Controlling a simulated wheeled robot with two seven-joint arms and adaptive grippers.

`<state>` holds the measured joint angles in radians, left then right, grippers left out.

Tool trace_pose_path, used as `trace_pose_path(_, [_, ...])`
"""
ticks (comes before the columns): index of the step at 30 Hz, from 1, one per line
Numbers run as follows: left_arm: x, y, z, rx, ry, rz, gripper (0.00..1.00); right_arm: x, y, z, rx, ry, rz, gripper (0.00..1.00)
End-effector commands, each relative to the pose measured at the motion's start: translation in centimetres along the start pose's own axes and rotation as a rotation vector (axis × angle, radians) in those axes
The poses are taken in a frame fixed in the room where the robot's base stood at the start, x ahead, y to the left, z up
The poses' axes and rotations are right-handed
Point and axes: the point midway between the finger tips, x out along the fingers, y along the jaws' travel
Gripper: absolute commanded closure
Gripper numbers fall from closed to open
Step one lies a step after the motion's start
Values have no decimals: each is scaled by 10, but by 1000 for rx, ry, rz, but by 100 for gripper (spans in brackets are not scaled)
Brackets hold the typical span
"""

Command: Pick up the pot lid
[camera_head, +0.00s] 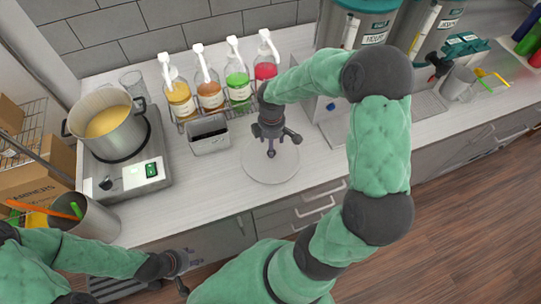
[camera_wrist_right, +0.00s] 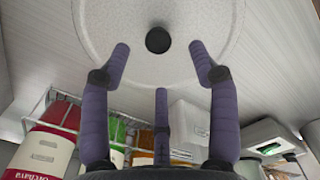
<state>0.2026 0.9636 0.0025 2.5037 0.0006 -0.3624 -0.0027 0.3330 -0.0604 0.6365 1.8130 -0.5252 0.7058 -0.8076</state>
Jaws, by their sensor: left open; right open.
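My left gripper (camera_head: 182,275) is open and empty at the lower left, in front of the counter edge.
An open pot (camera_head: 112,143) of yellow liquid stands on a hot plate (camera_head: 146,186) to the left. A small grey container (camera_head: 209,142) and several syrup bottles (camera_head: 209,92) are close behind the lid. Dispensers (camera_head: 356,30) stand to the right. The counter (camera_head: 222,185) around the lid's front is clear.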

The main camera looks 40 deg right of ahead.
Motion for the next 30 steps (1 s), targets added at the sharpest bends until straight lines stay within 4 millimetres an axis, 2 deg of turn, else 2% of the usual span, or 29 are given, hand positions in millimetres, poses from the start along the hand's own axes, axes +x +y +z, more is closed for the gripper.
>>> trace_pose_path(3, [2,0,0,0,0,0,60,12,0,0,0,0,0,39])
trace_pose_path(11, [2,-1,0,0,0,0,60,26,1,0,1,1,-1,39])
trace_pose_path(19, [6,-2,0,0,1,0,60,63,3,0,2,1,-1,39])
trace_pose_path(27, [5,-2,0,0,0,0,60,67,3,0,2,2,1,39])
trace_pose_path(29, [5,-2,0,0,0,0,60,67,3,0,2,2,1,53])
trace_pose_path(30, [5,-2,0,0,0,0,60,67,3,0,2,2,1,65])
